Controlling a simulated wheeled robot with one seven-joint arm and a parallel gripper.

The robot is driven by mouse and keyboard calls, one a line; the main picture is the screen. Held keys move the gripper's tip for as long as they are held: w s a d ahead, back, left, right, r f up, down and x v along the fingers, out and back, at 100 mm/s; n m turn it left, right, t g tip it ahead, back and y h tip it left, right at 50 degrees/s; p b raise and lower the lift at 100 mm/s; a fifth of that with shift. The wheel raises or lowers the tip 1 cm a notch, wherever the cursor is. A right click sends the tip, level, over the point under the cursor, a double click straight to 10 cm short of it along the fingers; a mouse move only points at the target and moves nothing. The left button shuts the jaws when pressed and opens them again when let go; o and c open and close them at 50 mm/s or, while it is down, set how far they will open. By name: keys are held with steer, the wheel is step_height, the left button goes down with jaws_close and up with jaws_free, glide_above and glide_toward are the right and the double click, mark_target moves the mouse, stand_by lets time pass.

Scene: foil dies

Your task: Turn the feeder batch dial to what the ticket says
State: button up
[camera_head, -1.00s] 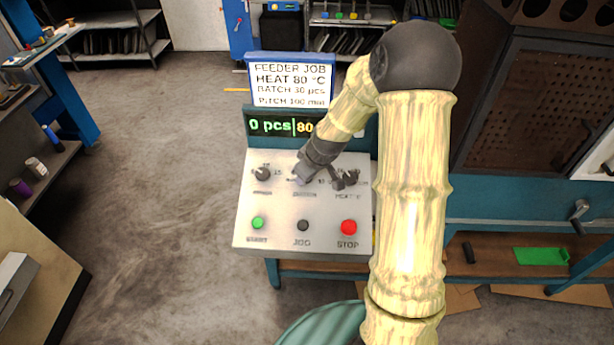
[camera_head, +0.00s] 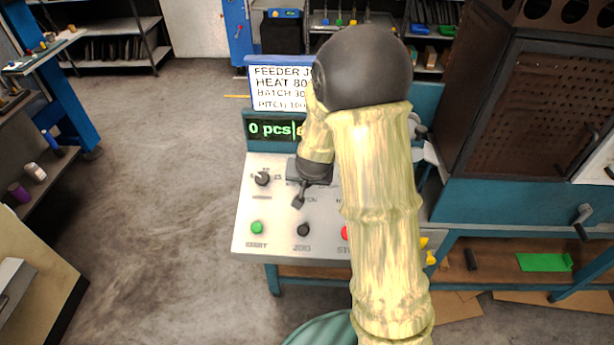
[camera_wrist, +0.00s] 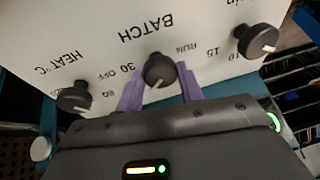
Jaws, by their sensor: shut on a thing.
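In the wrist view, the black BATCH dial (camera_wrist: 158,70) sits between my gripper's two purple fingertips (camera_wrist: 158,88), which are shut on it. Its pale pointer mark points toward the bottom of that view. "30", "OFF" and "RUN" are printed around it. In the head view, my gripper (camera_head: 299,196) is over the middle of the feeder panel (camera_head: 250,215), and the arm hides much of the dial. The ticket (camera_head: 280,86) reads HEAT 80, BATCH 30 and PITCH 100, its right side covered. The display (camera_head: 268,129) shows "0 pcs"; its right part is covered.
The left dial (camera_head: 262,178) is also at the right in the wrist view; the HEAT dial (camera_wrist: 74,97) is at its left. Below the dials are a green START button (camera_head: 257,227), a dark JOG button (camera_head: 303,230) and a partly hidden red STOP button (camera_head: 345,233).

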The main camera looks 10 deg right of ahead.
steer(key=m+p, duration=0.2)
steer(key=m, duration=0.1)
steer(key=m+h+p, duration=0.1)
steer(key=shift+a+r+m, duration=0.15)
steer(key=shift+a+m, duration=0.1)
steer(key=shift+m, duration=0.15)
steer(key=shift+m+g+h+p, duration=0.3)
steer(key=shift+m+h+p, duration=0.3)
steer(key=shift+m+p, duration=1.1)
steer(key=shift+m+b, duration=0.35)
steer(key=shift+m, duration=0.05)
steer(key=o, duration=1)
steer(key=p+v, duration=0.7)
steer(key=v, duration=1)
steer(key=shift+a+p, duration=0.15)
steer(key=shift+p, duration=0.25)
